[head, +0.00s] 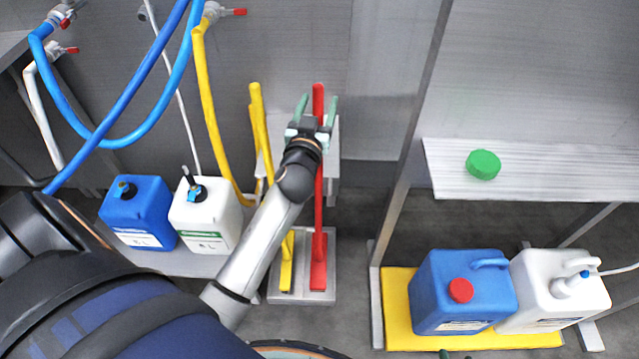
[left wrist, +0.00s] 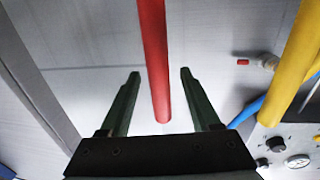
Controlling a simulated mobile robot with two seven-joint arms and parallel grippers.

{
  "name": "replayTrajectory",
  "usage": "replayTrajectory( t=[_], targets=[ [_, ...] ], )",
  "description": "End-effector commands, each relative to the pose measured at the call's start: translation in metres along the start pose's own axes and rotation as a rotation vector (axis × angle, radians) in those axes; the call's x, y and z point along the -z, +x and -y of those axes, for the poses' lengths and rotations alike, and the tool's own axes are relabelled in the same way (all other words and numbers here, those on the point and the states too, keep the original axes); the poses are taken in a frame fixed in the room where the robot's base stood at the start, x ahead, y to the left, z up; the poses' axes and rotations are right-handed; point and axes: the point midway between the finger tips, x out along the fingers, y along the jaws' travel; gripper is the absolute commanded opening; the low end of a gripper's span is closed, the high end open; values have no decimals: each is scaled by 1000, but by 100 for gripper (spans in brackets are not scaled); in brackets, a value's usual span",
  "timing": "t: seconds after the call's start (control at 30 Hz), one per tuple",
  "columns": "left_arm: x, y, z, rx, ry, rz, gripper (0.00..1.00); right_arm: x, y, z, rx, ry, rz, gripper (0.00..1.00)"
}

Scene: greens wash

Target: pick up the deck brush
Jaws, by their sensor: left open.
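A red long-handled tool (head: 318,205) stands upright in a grey rack, its foot at the bottom. A yellow long-handled tool (head: 287,262) stands just left of it. I cannot tell for sure from shape which is the deck brush. My left gripper (head: 317,104) is open near the top of the red handle, with one green finger on each side of it. In the left wrist view the red handle (left wrist: 154,55) runs between the spread fingers (left wrist: 160,75), with gaps on both sides. My left arm hides part of both handles. Small dark green tips (head: 444,354) at the bottom edge may be my right gripper.
A blue jug (head: 140,208) and a white jug (head: 208,215) stand left of the rack (head: 317,297). A metal post (head: 398,190) rises to the right. Beyond it, a blue jug (head: 440,285) and a white jug (head: 540,305) stand on a yellow tray (head: 398,325). Hoses hang at left.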

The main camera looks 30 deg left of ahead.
Motion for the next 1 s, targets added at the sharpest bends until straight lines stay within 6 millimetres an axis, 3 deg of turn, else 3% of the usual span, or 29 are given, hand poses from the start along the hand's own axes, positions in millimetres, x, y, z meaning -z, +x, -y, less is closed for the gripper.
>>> replayTrajectory(
  t=[0.2,0.73,1.0],
  targets=[
    [0,0,0,0,0,0,61,0,0,1,1,5,-1,50],
    [0,0,0,-1,0,-1,2,0,0,1,1,5,0,50],
    [0,0,0,-1,0,-1,0,0,0,0,0,2,1,50]
  ],
)
